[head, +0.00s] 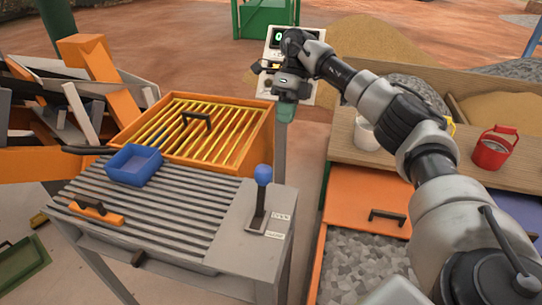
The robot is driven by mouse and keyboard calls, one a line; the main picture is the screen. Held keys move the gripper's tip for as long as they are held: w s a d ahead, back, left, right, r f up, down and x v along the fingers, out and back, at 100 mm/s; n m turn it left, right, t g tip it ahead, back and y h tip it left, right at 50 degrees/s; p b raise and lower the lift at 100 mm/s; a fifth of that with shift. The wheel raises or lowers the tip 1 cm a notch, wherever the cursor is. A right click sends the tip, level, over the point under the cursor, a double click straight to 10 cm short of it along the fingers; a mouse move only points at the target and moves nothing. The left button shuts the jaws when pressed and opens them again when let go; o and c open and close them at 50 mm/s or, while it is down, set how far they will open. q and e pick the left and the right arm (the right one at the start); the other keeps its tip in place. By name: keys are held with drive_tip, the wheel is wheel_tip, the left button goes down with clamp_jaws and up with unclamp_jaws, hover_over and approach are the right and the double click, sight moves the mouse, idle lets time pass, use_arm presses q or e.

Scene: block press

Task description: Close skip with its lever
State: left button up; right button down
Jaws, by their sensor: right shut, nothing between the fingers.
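A lever with a blue ball knob (263,174) and a dark stem stands nearly upright on the right end of the grey slatted bench. Two small white labels (281,217) lie beside its base; their print is too small to read surely. An orange box with a yellow barred top (196,130) and a dark handle stands behind the slats. I cannot tell for sure which part is the skip. My right gripper (285,104) is shut and empty, in front of the panel post, above and behind the lever and apart from it. My left gripper is out of view.
A blue tray (134,165) and an orange-handled tool (96,212) lie on the slats. A control panel (304,91) stands behind my gripper. Orange and grey scrap (92,57) is piled at left. At right are an orange hatch (362,190), gravel (352,265) and a red bucket (491,152).

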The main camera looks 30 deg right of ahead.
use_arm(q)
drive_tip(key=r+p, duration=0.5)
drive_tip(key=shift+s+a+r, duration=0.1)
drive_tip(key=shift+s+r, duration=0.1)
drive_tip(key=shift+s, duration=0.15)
use_arm(e)
drive_tip(key=s+a+f, duration=0.4)
drive_tip(key=a+f, duration=0.3)
drive_tip(key=f, duration=0.1)
drive_tip(key=shift+f, duration=0.15)
drive_tip(key=shift+a, duration=0.15)
